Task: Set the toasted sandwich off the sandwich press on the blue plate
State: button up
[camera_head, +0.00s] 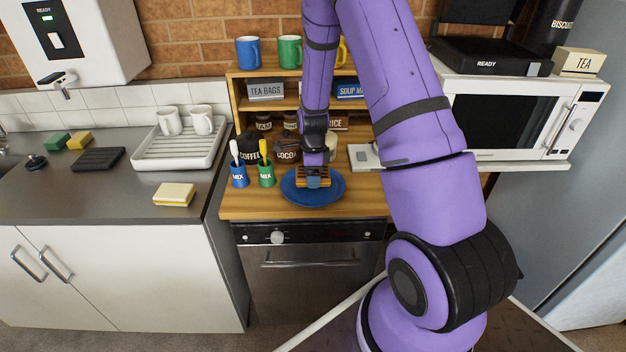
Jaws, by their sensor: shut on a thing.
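My gripper (313,182) points down over the blue plate (296,199) on the wooden counter. It is shut on the toasted sandwich (301,178), which is brown with darker stripes and partly covered by the fingers. The sandwich is within the plate's outline; I cannot tell whether it touches the plate. A flat black appliance (490,56) marked READY sits on the white microwave and looks like the sandwich press.
Blue (239,176) and green (266,175) MIX cups with spoons stand just left of the plate. COFFEE (250,150) and COCOA (287,151) jars stand behind. A pale flat device (362,157) lies to the right. My arm hides part of the counter.

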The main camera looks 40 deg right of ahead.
jog(key=shift+f, duration=1.15)
jog(key=shift+f, duration=0.1)
jog(key=o, duration=0.7)
jog(key=shift+o, duration=0.2)
